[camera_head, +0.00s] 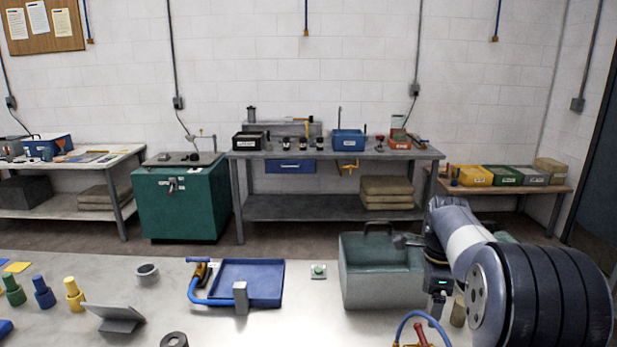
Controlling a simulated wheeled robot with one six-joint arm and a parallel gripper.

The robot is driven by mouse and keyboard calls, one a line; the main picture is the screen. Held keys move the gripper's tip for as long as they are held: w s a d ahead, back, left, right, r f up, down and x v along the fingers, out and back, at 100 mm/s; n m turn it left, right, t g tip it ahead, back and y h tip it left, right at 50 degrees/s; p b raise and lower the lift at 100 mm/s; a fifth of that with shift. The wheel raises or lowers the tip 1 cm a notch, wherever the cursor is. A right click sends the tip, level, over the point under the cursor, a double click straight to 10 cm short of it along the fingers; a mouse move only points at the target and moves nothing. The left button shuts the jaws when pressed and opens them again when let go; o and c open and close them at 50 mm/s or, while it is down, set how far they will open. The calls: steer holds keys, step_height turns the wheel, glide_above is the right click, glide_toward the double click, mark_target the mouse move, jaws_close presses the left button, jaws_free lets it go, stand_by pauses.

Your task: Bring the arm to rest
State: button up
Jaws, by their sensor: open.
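My arm (465,238) comes in from the right edge and is folded over the right part of the near worktop. Its large black ribbed joint fills the lower right corner. My gripper (437,305) hangs below the wrist, just right of a grey-green open bin (383,290). It is open, and I see nothing held in it. Its fingertips are small and partly hard to make out against the things behind.
The near worktop (300,325) holds a blue tray (265,270), a blue-handled tool (195,290), a green button box (318,271), coloured pegs (75,294) and a grey stand (115,317). A blue cable and red-handled item (424,335) lie below my gripper. Benches (335,155) line the wall.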

mark_target(423, 335)
step_height(423, 335, down, 10)
steer(key=shift+f+p, duration=0.2)
steer(key=shift+p, duration=0.45)
steer(key=shift+f, duration=0.25)
steer(key=n, duration=0.5)
steer(key=shift+p, duration=0.3)
steer(key=n+p, duration=0.1)
steer(key=n, duration=0.3)
steer(key=shift+r+n, duration=0.1)
steer(key=shift+n, duration=0.2)
steer(key=n+p, duration=0.1)
steer(key=n, duration=0.3)
steer(key=n+p, duration=0.1)
steer(key=n, duration=0.3)
steer(key=shift+r+n, duration=0.1)
steer(key=shift+n, duration=0.2)
steer(key=shift+r, duration=1.05)
